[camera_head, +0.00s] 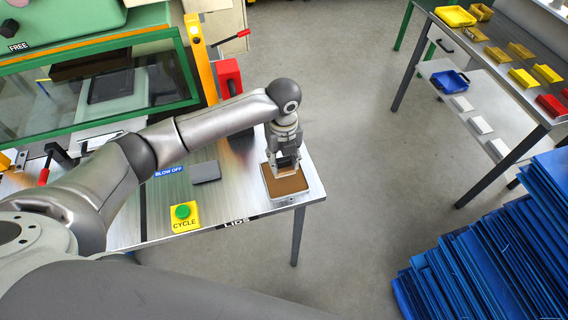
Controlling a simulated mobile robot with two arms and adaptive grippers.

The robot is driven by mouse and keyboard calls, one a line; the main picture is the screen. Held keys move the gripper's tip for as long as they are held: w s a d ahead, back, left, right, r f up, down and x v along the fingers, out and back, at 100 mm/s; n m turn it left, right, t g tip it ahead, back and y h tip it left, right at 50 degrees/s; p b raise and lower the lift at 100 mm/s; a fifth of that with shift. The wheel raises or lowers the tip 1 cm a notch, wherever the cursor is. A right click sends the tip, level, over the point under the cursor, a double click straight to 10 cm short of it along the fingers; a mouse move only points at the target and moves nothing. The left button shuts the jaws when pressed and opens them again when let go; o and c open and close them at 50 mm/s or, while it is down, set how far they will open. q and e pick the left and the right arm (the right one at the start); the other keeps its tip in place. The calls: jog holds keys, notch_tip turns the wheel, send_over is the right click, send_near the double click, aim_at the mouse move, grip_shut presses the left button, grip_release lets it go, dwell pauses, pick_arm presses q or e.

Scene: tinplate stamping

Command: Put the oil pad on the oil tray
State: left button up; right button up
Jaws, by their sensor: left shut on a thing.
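The oil tray (284,197) is a shallow pale metal tray with a brown inside, at the right end of the steel table. My left gripper (287,170) points down over the tray and is shut on the oil pad. The pad is mostly hidden by the fingers. I cannot tell whether the pad touches the tray's brown surface or is just above it. My right gripper is not in view.
The steel table (240,205) carries a grey block (206,172) and a green CYCLE button (183,212). A green-framed guard (100,80) stands behind at left. Blue sheets (490,250) are stacked at lower right. A bench (490,55) with coloured bins is at upper right.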

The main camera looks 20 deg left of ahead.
aim_at(284, 166)
pick_arm(q)
notch_tip(284, 166, down, 2)
jog(key=shift+f, duration=0.2)
jog(key=shift+w+f, duration=0.1)
jog(key=shift+f, duration=0.4)
jog(key=o, duration=1)
jog(key=shift+f, duration=0.1)
notch_tip(284, 166, up, 12)
jog(key=shift+r+b, duration=0.15)
jog(key=shift+b, duration=0.7)
